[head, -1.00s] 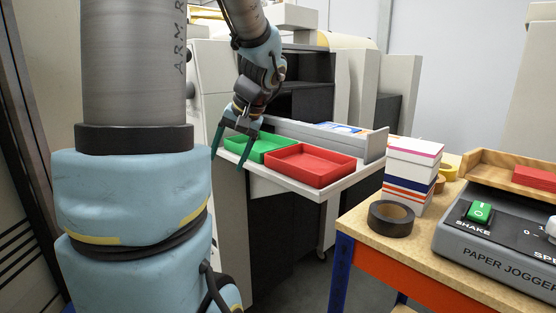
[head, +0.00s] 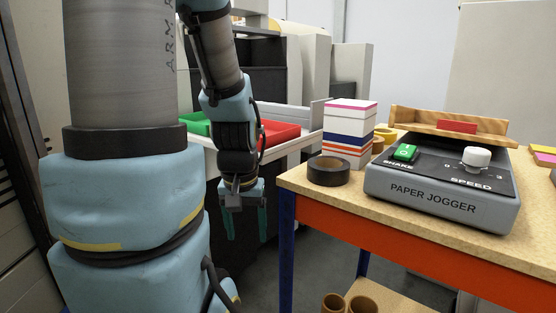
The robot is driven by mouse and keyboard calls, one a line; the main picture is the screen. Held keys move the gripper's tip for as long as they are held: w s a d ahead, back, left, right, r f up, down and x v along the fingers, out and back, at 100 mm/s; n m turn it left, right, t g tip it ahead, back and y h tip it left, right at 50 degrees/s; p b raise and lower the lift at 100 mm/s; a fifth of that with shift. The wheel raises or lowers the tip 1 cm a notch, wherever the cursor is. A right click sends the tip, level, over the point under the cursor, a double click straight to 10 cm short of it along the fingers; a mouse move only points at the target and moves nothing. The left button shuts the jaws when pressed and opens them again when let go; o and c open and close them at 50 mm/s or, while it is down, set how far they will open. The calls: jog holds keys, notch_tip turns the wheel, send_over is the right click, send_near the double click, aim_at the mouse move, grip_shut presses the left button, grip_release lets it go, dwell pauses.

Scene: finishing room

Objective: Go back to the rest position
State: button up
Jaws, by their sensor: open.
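My gripper (head: 245,226) hangs pointing down in the middle of the head view, left of the wooden table's corner. Its two teal fingers are apart and nothing shows between them. It is in front of the white shelf that bears the trays. The red tray (head: 281,132) is partly hidden behind my arm. The green tray (head: 196,124) shows to the left of my arm, also partly hidden.
The wooden table (head: 432,232) with an orange apron stands at the right. On it are a black tape roll (head: 328,171), a stack of boxes or cards (head: 349,134) and a grey paper jogger (head: 440,190). Brown tubes (head: 347,304) stand below. Dark floor lies under my gripper.

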notch_tip(320, 180, up, 31)
jog(key=p, duration=2.9)
jog(key=shift+p, duration=0.35)
